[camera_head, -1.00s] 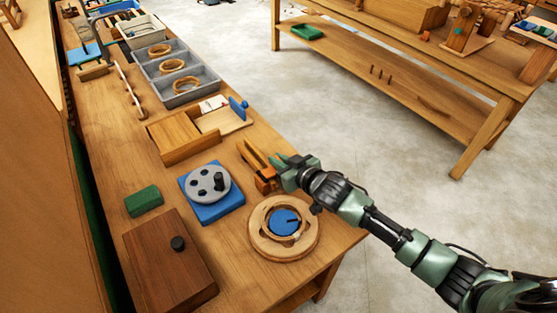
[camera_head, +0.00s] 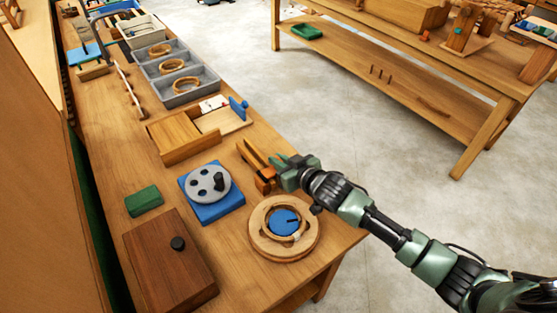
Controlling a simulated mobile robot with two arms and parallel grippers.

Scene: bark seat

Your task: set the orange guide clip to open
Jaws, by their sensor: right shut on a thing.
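The orange guide clip (camera_head: 264,185) is a small orange piece at the near end of a wooden holder with two upright strips (camera_head: 254,158), on the right side of the bench. My right gripper (camera_head: 281,170) reaches in from the right and is shut on the clip. Its green fingers and wrist hide part of the clip, so its exact position is hard to tell. My left gripper is not in view.
A round wooden ring with a blue disc (camera_head: 284,222) sits close in front of my right gripper. A blue base with a grey dial (camera_head: 211,190) lies left of the clip. A wooden box with a sliding part (camera_head: 183,139) is behind. The bench edge and open floor (camera_head: 360,130) are to the right.

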